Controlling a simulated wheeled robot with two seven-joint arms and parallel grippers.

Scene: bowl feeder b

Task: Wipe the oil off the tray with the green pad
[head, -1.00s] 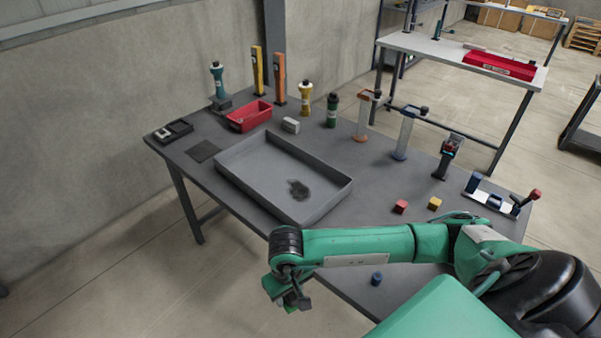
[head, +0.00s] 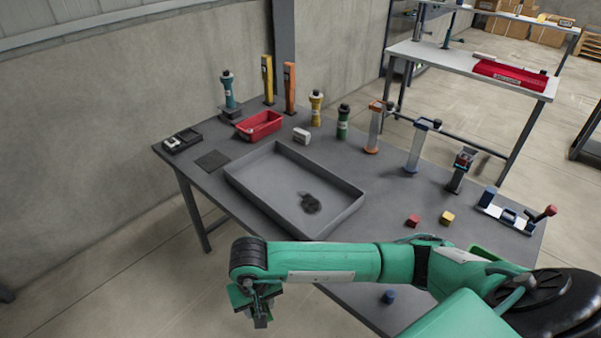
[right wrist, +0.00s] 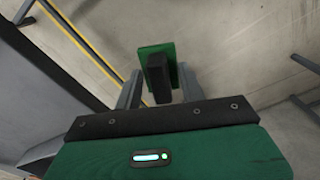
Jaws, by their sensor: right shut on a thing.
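A shallow grey tray (head: 262,176) lies on the dark table. A dark oil patch (head: 311,204) is on its floor, right of the middle. My right gripper (head: 259,308) hangs off the near side of the table, apart from the tray. In the right wrist view my right gripper (right wrist: 160,92) is shut on the black handle of the green pad (right wrist: 148,50). The handle covers the pad's middle. In the head view the pad is hard to tell from my green arm. My left gripper is not in view.
A red bin (head: 259,126) and several bottles and dispensers stand behind the tray. A red cube (head: 412,221) and a yellow cube (head: 447,218) sit to its right. A blue piece (head: 388,297) lies near the front edge. A dark square mat (head: 212,160) lies left.

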